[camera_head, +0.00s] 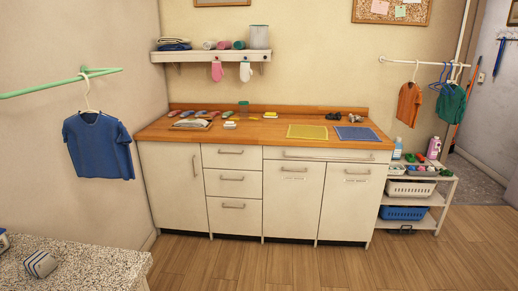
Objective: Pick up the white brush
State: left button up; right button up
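The wooden countertop (258,135) across the room holds many small items, and I cannot tell for certain which is the white brush. A small whitish item (230,125) lies near the counter's front left. A yellow and white item (270,115) lies farther back in the middle. More small items are on the top of the shelf cart (447,179) at right, too small to tell apart. Neither of my grippers shows in the head view.
White cabinets (233,185) stand under the counter. A yellow mat (307,132) and a blue mat (357,134) lie on its right half. A speckled worktop (90,268) fills the front left, below a blue shirt (100,148) on a green rail. The wooden floor (320,268) ahead is clear.

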aim_at(228, 125)
jog(key=i+u, duration=0.1)
jog(key=i, duration=0.45)
jog(key=i+l+u, duration=0.15)
jog(key=i, duration=0.4)
jog(key=i+l+u, duration=0.1)
jog(key=i, duration=0.45)
